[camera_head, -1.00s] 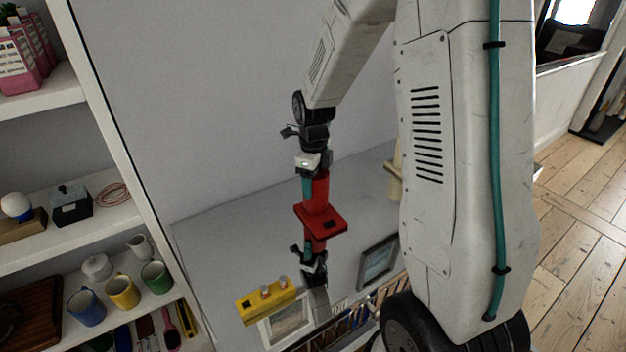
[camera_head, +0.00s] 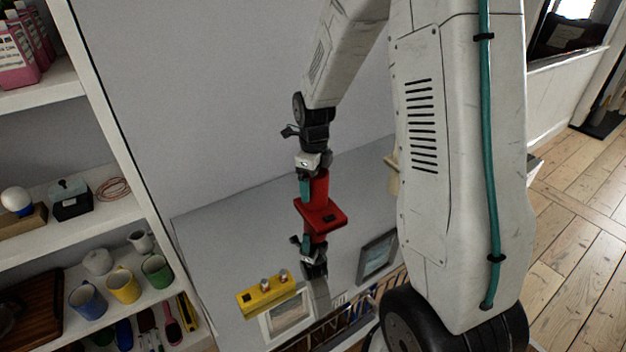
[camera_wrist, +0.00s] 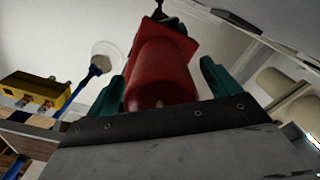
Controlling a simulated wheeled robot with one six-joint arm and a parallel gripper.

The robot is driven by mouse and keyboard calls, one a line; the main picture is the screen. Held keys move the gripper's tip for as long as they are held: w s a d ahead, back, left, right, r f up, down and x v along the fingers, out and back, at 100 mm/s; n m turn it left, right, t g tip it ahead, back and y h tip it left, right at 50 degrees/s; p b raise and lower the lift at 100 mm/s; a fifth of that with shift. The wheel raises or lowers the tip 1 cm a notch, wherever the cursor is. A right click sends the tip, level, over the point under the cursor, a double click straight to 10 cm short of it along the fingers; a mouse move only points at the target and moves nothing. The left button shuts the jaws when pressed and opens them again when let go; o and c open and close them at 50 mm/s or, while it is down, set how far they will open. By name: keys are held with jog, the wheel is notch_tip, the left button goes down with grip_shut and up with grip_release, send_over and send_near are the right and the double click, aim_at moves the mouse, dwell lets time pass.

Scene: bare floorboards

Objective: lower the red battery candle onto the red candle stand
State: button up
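The red battery candle (camera_head: 319,187) stands upright with its lower end at the square red candle stand (camera_head: 322,214); I see no gap between them. My gripper (camera_head: 308,185) is above the stand, its teal fingers on either side of the candle. In the wrist view the candle (camera_wrist: 158,77) is between the fingers of my gripper (camera_wrist: 165,72), with narrow gaps beside it, so the fingers look slightly open. The stand (camera_wrist: 185,42) shows beyond the candle, partly hidden by it.
The grey surface looks glossy and mirrors the candle and gripper. A yellow box (camera_head: 265,293) with knobs is at the front left, by a picture frame (camera_head: 287,318). Another frame (camera_head: 377,257) stands to the right. A shelf with mugs (camera_head: 122,287) is at the left.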

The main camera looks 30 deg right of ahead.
notch_tip(320, 180, up, 8)
jog(key=shift+f, duration=0.1)
dwell(0.5)
jog(key=shift+c, duration=0.3)
dwell(1.6)
